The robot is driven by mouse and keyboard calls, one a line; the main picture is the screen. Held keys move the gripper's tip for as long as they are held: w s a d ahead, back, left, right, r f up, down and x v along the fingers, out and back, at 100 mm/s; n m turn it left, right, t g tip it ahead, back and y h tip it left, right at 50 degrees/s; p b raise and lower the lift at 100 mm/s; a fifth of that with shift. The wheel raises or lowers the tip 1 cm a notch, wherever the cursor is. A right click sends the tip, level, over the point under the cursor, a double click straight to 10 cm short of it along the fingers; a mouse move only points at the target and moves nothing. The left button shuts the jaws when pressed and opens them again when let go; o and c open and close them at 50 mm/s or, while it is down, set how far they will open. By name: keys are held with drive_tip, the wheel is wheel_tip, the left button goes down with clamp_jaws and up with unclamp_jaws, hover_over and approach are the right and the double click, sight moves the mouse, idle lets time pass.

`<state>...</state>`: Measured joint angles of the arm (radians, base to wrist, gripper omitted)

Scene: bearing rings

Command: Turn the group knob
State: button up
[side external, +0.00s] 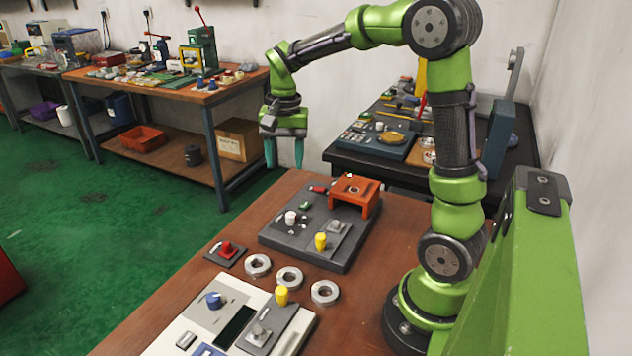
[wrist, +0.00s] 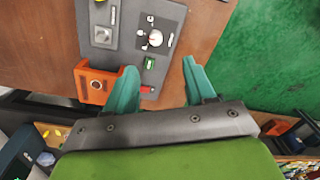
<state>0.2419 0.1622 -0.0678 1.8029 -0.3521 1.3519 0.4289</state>
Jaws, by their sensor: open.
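My gripper (side external: 284,163) is open and empty, high above the far end of the brown table, beyond the dark grey panel (side external: 306,249). The dark panel carries a white knob (side external: 291,217), which also shows in the wrist view (wrist: 154,38), and a yellow knob (side external: 320,241). A blue knob (side external: 214,300) and another yellow knob (side external: 282,294) sit on the white panel (side external: 171,343). A red knob (side external: 227,248) is on a small plate. I cannot tell which is the group knob.
An orange bridge-shaped block (side external: 354,190) stands on the dark panel's far right corner; it also shows in the wrist view (wrist: 97,83). Three metal rings (side external: 258,265) lie between the panels. The table's left part is bare. A black bench (side external: 350,157) stands behind.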

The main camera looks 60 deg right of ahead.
sight(291, 214)
drive_tip(key=f+m, duration=0.1)
drive_tip(key=f, duration=0.4)
drive_tip(key=d+f+m, duration=0.1)
drive_tip(key=f, duration=0.9)
drive_tip(key=shift+w+d+f+m+g, duration=0.1)
drive_tip(key=shift+d+f+m+g, duration=0.1)
drive_tip(key=shift+f+m+g, duration=0.2)
drive_tip(key=shift+c, duration=0.3)
drive_tip(key=shift+r, duration=0.1)
clamp_jaws()
